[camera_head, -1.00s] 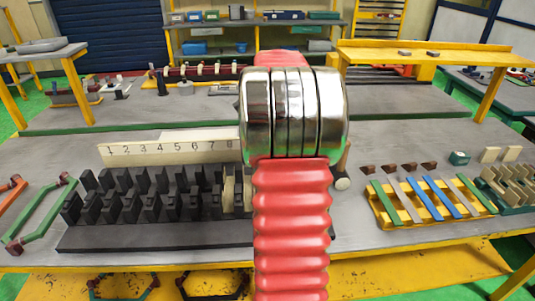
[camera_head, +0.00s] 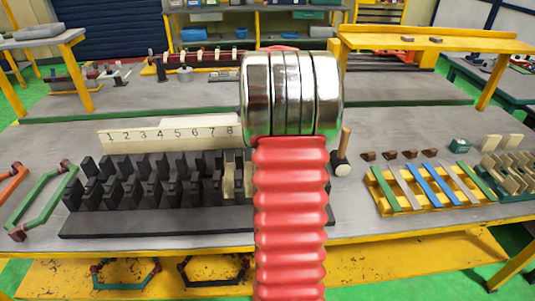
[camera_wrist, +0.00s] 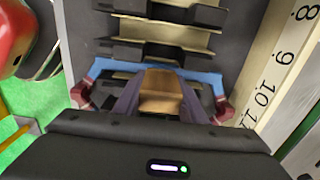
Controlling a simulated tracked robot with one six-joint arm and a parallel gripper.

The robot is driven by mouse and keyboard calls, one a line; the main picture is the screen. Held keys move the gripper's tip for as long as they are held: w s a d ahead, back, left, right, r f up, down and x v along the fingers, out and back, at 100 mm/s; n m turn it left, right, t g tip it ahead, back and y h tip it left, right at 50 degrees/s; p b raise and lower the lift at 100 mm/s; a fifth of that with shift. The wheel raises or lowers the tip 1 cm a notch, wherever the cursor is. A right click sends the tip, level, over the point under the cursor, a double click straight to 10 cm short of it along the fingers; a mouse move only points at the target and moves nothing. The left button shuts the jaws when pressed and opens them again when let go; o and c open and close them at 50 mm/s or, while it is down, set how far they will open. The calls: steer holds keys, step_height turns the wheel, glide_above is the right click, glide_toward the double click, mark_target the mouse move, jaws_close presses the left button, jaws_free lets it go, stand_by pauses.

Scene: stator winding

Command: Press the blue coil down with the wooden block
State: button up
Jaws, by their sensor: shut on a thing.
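In the wrist view, my gripper (camera_wrist: 160,100) is shut on the wooden block (camera_wrist: 160,84), with a finger on each side of it. The blue coil (camera_wrist: 205,78) lies across the slots of the black stator (camera_wrist: 186,57). Its dark red ends show left and right of my fingers. The block is over the middle of the coil; I cannot tell whether they touch. In the head view, the stator (camera_head: 150,190) lies on the bench, and my red arm hides the block, the blue coil and my gripper.
A numbered board (camera_head: 165,135) stands along the stator's back edge. A green coil (camera_head: 42,205) lies to the left. To the right are a mallet (camera_head: 342,158) and a yellow rack (camera_head: 400,202) with coloured strips.

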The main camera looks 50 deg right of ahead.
steer(key=shift+f, duration=0.6)
steer(key=shift+f, duration=0.65)
stand_by(2.5)
steer(key=shift+r, duration=5.85)
steer(key=shift+s+a, duration=0.1)
